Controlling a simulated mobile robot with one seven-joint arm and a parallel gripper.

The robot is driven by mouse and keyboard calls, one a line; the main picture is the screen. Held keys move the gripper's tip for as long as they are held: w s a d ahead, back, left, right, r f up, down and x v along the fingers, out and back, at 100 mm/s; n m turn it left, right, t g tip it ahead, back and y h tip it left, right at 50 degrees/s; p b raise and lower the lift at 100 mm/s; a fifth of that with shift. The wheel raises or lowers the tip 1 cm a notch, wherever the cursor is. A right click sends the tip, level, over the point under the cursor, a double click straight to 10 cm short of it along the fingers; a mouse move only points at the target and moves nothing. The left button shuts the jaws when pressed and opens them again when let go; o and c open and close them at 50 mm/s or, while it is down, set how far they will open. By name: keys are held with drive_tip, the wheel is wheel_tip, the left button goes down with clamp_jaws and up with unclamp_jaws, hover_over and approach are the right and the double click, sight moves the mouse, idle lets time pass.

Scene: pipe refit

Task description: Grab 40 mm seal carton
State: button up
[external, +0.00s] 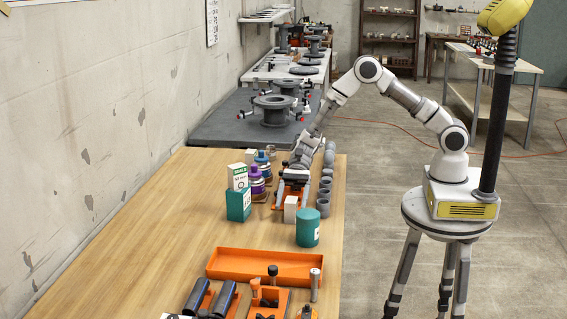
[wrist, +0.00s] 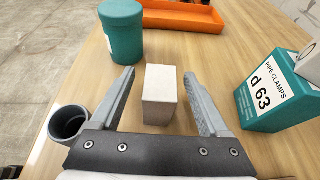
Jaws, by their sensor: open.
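A small plain off-white carton (wrist: 160,95) stands on the wooden table, between the two fingers of my gripper (wrist: 159,74) in the wrist view. The fingers are open, with a gap on each side of it; no label is readable. In the external view the same carton (external: 290,208) stands left of a teal can. My gripper's end of the arm (external: 300,163) is just behind it there, low over the table; the fingertips are hard to make out. A white carton with green SEALS lettering (external: 238,177) sits on a teal box; its size print is unreadable.
The teal can (wrist: 122,32) and the teal d 63 pipe clamps box (wrist: 275,92) flank the carton. A grey pipe fitting (wrist: 70,122) is near the left finger. An orange tray (external: 264,265) lies toward the front. Purple bottles (external: 257,180) stand left. The table's left part is clear.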

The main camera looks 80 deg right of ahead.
clamp_jaws()
drive_tip(key=shift+r, duration=0.1)
idle(0.3)
